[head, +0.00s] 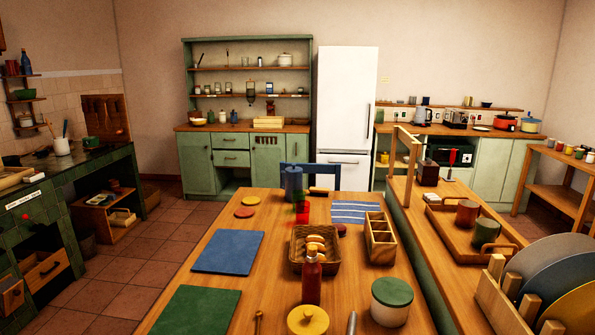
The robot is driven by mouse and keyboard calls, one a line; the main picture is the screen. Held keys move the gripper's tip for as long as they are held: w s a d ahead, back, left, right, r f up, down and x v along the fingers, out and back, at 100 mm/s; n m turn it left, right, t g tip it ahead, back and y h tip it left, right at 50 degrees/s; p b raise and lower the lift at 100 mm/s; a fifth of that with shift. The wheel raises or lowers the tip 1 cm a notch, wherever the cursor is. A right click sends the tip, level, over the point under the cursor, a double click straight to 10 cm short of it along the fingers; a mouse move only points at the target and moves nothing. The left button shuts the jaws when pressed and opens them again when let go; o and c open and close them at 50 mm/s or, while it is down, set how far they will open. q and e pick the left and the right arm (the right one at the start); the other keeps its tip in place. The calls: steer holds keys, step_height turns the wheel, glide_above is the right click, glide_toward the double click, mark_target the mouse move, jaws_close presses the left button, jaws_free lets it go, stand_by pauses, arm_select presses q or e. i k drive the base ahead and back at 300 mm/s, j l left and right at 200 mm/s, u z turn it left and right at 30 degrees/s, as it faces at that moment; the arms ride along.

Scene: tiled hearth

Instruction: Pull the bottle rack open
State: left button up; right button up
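I cannot make out a bottle rack for certain in the head view. A green-tiled hearth (75,172) stands along the left edge, with a wooden drawer front (47,269) low in it and another wooden front (11,297) at the picture's edge. A green dresser (198,163) with doors, drawers and a slatted panel (268,157) stands against the back wall; these fronts look shut. Neither of my grippers is in view.
A long wooden table (262,270) fills the middle, holding a basket (325,262), a red bottle (311,280) and a divided wooden box (380,238). A plate rack (495,290) stands at the right. Tiled floor (150,245) is clear between hearth and table.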

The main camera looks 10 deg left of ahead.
mark_target(296, 143)
steer(key=u, duration=1.05)
steer(key=i+j+u, duration=0.1)
steer(key=j+u, duration=0.15)
steer(key=j, duration=0.15)
steer(key=i+j+u, duration=0.2)
steer(key=j, duration=0.25)
steer(key=j+u, duration=0.25)
steer(key=j, duration=0.15)
steer(key=i+j+u, duration=0.2)
steer(key=j, duration=0.15)
steer(key=i+j+u, duration=0.25)
steer(key=i+j, duration=0.2)
steer(key=i, duration=0.2)
steer(key=i+j+z, duration=0.15)
steer(key=i, duration=0.25)
steer(key=i+j, duration=0.2)
steer(key=i, duration=0.2)
steer(key=i+l+z, duration=0.25)
steer(key=i+z, duration=0.2)
steer(key=i+l+z, duration=0.15)
steer(key=i+z, duration=0.7)
steer(key=i+j+z, duration=0.15)
steer(key=i+z, duration=0.25)
steer(key=i, duration=1)
steer(key=i+l+z, duration=0.15)
steer(key=i, duration=0.85)
steer(key=i+j, duration=0.15)
steer(key=i, duration=0.85)
steer(key=i+z, duration=0.15)
steer(key=i, duration=0.85)
